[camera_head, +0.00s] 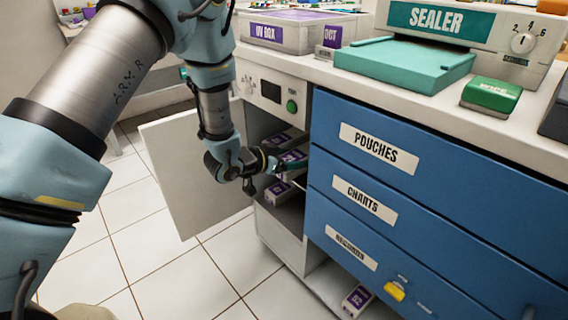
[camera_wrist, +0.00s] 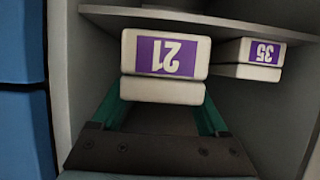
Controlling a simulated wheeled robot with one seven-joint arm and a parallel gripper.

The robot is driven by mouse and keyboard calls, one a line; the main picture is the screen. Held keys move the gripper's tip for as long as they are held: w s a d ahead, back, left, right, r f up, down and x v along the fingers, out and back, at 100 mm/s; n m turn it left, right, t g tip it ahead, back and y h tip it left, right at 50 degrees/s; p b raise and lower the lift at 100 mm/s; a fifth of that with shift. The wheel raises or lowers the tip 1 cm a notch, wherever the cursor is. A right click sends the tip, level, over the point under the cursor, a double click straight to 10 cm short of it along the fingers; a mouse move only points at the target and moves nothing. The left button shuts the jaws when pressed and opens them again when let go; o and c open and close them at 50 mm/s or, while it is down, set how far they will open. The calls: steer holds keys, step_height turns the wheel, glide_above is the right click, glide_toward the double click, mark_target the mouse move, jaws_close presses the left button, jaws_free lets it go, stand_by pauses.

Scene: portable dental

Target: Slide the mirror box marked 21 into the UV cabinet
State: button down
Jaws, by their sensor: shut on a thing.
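The mirror box marked 21 (camera_wrist: 165,56) is white with a purple label, which reads upside down in the wrist view. My gripper (camera_wrist: 161,98) is shut on it, with a green finger along each side. The box is at the opening of the UV cabinet (camera_wrist: 268,104), partly within its walls. In the head view my gripper (camera_head: 278,164) reaches into the cabinet (camera_head: 249,88), whose door (camera_head: 188,172) stands open. The box's far end is hidden in the wrist view.
A shelf edge (camera_wrist: 200,17) runs close by. Blue drawers (camera_head: 420,190) flank the cabinet at right. Another box (camera_head: 357,299) lies low, below the drawers.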

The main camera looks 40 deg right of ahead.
mark_target(307, 155)
steer(key=x, duration=0.3)
steer(key=r+b+x, duration=0.1)
steer(key=x, duration=0.1)
steer(key=shift+d, duration=0.65)
steer(key=shift+f+b, duration=0.3)
steer(key=shift+f, duration=0.1)
jaws_free()
steer(key=shift+a, duration=0.15)
steer(key=p+v, duration=0.1)
steer(key=v, duration=0.9)
steer(key=shift+a+r, duration=0.15)
steer(key=shift+a, duration=0.15)
steer(key=shift+a, duration=0.1)
